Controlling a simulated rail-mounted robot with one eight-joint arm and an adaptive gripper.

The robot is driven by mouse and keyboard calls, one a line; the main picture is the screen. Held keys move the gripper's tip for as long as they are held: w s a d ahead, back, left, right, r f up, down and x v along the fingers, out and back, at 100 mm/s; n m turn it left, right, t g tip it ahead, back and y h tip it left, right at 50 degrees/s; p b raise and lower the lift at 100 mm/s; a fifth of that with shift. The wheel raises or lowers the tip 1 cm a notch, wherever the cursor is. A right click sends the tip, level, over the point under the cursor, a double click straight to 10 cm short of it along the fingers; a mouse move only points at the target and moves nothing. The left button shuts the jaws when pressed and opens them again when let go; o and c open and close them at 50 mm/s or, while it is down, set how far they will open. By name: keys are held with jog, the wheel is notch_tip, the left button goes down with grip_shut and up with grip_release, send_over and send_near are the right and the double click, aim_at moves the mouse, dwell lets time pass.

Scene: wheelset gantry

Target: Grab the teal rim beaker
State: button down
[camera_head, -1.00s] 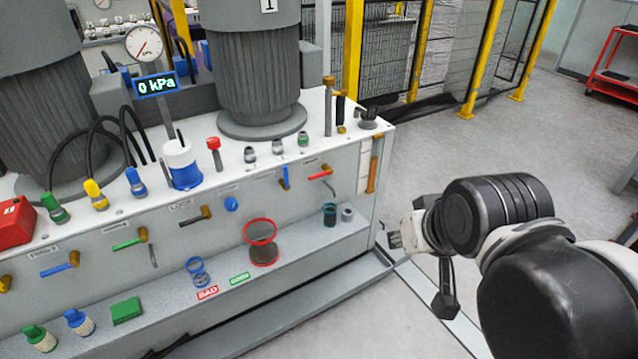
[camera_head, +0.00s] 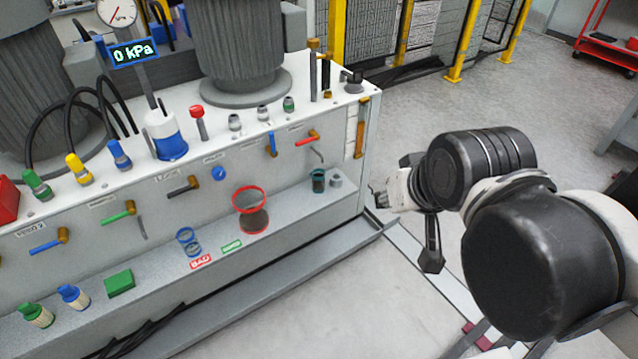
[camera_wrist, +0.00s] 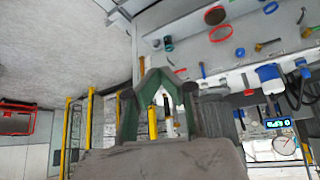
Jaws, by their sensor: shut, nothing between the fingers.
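The teal rim beaker (camera_head: 318,181) is a small dark cup with a teal rim. It stands upright at the right end of the machine's lower ledge. It also shows in the wrist view (camera_wrist: 168,43), above the fingertips in the picture. My gripper (camera_head: 378,197) is off the right end of the machine, to the right of the beaker and apart from it. In the wrist view the fingers (camera_wrist: 165,76) come together at the tips and hold nothing. In the head view the fingers are small and partly hidden by my wrist.
A small grey cylinder (camera_head: 336,180) stands just right of the beaker. A red-rimmed beaker (camera_head: 251,210) and a blue-rimmed one (camera_head: 188,241) are farther left on the ledge (camera_head: 290,218). An orange-brown bar (camera_head: 360,135) is on the machine's end.

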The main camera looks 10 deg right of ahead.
jog(key=c, duration=1.4)
grip_release()
jog(key=shift+o, duration=0.2)
jog(key=shift+w, duration=0.1)
